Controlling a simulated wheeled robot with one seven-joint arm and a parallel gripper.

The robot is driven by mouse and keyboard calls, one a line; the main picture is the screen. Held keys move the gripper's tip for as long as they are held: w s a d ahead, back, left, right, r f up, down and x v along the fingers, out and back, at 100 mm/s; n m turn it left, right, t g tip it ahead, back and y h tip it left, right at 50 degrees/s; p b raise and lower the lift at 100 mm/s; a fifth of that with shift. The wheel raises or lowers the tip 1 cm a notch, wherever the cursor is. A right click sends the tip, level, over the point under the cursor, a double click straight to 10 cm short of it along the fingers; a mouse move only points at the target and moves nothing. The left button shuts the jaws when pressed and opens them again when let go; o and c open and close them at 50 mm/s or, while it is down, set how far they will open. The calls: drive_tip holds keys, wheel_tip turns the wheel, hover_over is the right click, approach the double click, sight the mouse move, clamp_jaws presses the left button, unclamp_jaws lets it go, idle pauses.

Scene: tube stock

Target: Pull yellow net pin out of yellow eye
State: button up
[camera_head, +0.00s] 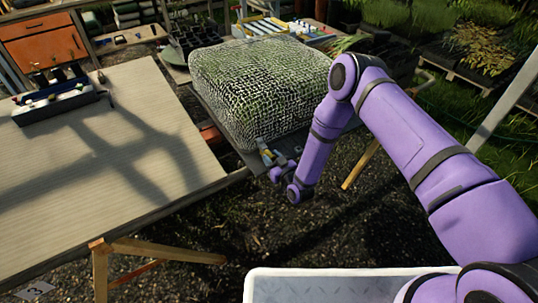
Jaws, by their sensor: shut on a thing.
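A net-covered bale (262,88), a rounded block under pale mesh with green showing through, sits on a low stand in the middle. My gripper (270,160) is at the bale's near lower corner, at the end of my purple arm. It is shut on a small yellow thing, the yellow net pin (266,154), as far as the small picture shows. The yellow eye cannot be told apart from the pin at this size. Whether the pin is in the eye or clear of it cannot be seen.
A wide wooden table (120,150) with a tool tray (62,104) stands at the left. A white tray (330,275) is at the bottom front. A wooden leg (360,165) slants right of the bale. Dark open ground lies below my gripper.

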drive_tip(key=v, duration=0.9)
idle(1.4)
